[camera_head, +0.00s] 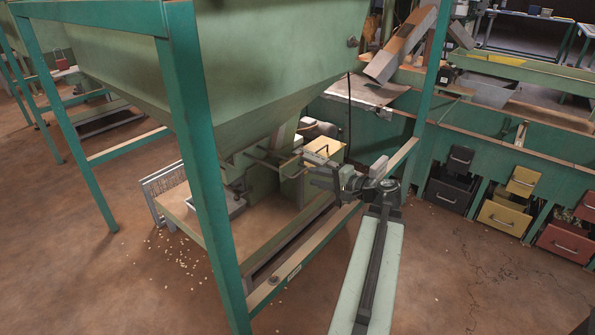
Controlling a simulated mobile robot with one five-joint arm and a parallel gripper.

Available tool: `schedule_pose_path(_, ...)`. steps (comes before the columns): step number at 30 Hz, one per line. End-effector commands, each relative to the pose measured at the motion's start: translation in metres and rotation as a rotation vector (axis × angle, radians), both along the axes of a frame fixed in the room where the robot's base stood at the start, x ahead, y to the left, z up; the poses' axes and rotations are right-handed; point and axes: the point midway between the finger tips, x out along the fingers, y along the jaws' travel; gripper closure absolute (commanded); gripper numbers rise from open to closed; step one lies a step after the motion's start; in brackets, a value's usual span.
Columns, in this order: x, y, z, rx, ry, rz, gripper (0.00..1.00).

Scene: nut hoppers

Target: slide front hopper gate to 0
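The large pale green front hopper (255,75) fills the upper left of the head view and narrows downward. Under its mouth is the gate assembly (268,157), with thin dark rods and a handle sticking out to the right. How far the gate is slid is too small to tell. My gripper (318,178) is to the right of the gate rods, at the end of my pale green arm, pointing left. The gripper is small and dark here, and I cannot tell whether its fingers are apart or touching the handle.
A teal frame post (205,180) stands in front of the hopper, and a low frame rail (295,265) runs below the gripper. A small tray (215,208) sits under the hopper. Black, yellow and red drawers (502,215) line the right. Nuts lie scattered on the floor.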

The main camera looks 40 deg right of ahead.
Motion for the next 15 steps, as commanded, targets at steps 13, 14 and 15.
schedule_pose_path(13,0.066,0.003,-0.016,0.0,0.0,-0.003,0.7)
schedule_pose_path(14,0.068,0.004,-0.016,0.0,0.0,-0.004,0.7)
schedule_pose_path(15,0.069,0.004,-0.016,0.0,0.0,-0.004,0.7)
